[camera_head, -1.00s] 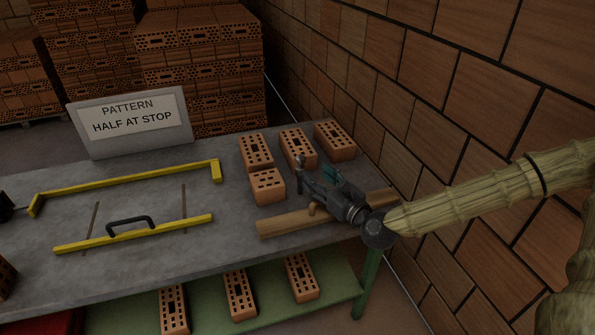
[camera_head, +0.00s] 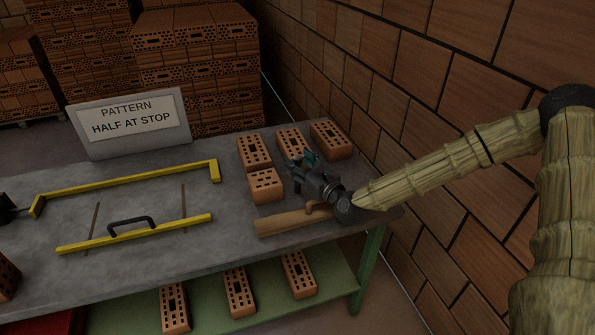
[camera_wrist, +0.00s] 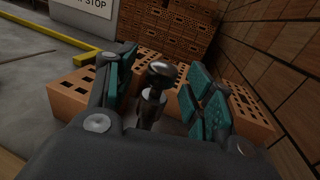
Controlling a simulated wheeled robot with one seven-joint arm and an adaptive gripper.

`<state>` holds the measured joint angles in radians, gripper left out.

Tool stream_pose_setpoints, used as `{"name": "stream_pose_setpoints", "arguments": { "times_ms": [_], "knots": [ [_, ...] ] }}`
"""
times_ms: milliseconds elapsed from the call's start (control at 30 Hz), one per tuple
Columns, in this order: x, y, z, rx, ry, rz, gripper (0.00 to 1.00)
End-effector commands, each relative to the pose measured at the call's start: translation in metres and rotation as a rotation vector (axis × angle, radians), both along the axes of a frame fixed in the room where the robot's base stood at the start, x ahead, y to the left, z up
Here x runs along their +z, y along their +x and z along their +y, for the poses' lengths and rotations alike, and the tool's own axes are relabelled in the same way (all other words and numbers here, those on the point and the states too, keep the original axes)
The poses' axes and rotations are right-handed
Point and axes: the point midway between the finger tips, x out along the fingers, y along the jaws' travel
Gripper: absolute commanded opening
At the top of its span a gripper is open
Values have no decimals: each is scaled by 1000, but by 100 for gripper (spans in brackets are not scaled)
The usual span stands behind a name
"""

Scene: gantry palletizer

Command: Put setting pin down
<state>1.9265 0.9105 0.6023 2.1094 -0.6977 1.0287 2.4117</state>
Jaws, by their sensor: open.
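The setting pin (camera_wrist: 152,105) shows in the wrist view as a dark metal shaft with a round, shiny knob on top. It appears upright, and its lower end is hidden behind my gripper body. My gripper (camera_wrist: 165,85) is open, with its teal-padded fingers on both sides of the pin. I see gaps between the pads and the knob. In the head view my gripper (camera_head: 304,163) is low over the right part of the grey table (camera_head: 190,240), beside the bricks; the pin is hard to make out there.
Several perforated bricks (camera_head: 266,186) stand close around my gripper. A wooden piece with a raised grip (camera_head: 285,222) lies in front. Left are yellow stop bars (camera_head: 130,235) with a black handle, and a sign (camera_head: 128,122). The brick wall (camera_head: 420,110) is close at right.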

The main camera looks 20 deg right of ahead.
Motion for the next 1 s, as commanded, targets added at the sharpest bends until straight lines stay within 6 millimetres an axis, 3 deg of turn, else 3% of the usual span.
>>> {"name": "stream_pose_setpoints", "arguments": {
  "times_ms": [433, 733, 1000],
  "knots": [
    [0, 12, 4, -1, 1, 0, 53],
    [0, 12, 4, -1, 1, 0, 0],
    [1, 12, 4, -1, 1, -1, 0]
  ]
}}
